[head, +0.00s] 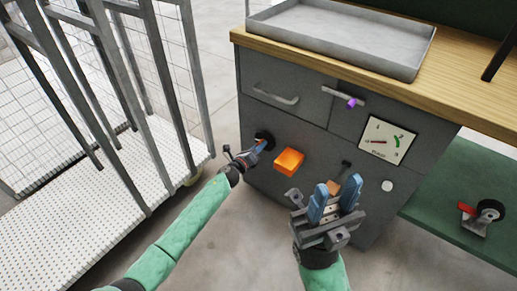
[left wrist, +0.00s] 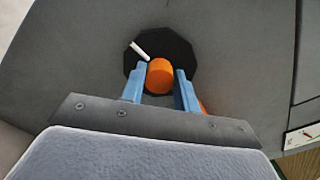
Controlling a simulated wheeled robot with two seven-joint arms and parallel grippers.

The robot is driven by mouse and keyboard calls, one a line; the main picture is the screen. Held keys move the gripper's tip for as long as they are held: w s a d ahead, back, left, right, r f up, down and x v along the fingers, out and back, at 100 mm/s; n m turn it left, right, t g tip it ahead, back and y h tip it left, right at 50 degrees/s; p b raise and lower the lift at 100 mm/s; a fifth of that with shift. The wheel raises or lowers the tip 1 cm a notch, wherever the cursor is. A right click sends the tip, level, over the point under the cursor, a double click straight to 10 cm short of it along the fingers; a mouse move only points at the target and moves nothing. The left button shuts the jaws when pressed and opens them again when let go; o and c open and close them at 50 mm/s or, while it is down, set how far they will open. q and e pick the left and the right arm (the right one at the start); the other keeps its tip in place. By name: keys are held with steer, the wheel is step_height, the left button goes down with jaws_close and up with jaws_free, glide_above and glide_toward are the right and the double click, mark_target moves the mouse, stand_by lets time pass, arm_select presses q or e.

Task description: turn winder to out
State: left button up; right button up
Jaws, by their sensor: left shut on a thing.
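The winder is an orange round knob (left wrist: 159,75) on a black many-sided plate (left wrist: 180,48), with a white pointer bar (left wrist: 139,51) at its upper left in the left wrist view. In the head view the black plate (head: 263,134) sits on the grey cabinet front, and the knob is mostly hidden by my gripper. My left gripper (head: 262,146) is shut on the knob, with one blue finger on each side; it also shows in the left wrist view (left wrist: 160,82). My right gripper (head: 334,200) is open in front of the cabinet. I cannot read any "out" mark.
An orange block (head: 288,161) juts from the cabinet (head: 310,125) beside my left gripper. A gauge (head: 387,140), a purple-tipped part (head: 351,103) and a drawer handle (head: 276,95) are on the front. A grey tray (head: 340,35) lies on top. A rack (head: 110,180) stands left.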

arm_select(q)
steer(key=shift+f+m+b, duration=0.15)
steer(key=shift+m+b, duration=0.25)
steer(key=shift+m, duration=0.5)
steer(key=o, duration=1)
steer(key=shift+c, duration=0.2)
steer(key=v, duration=0.7)
steer(key=shift+s+a+p, duration=0.25)
steer(key=shift+s+p, duration=0.05)
steer(key=shift+p, duration=0.1)
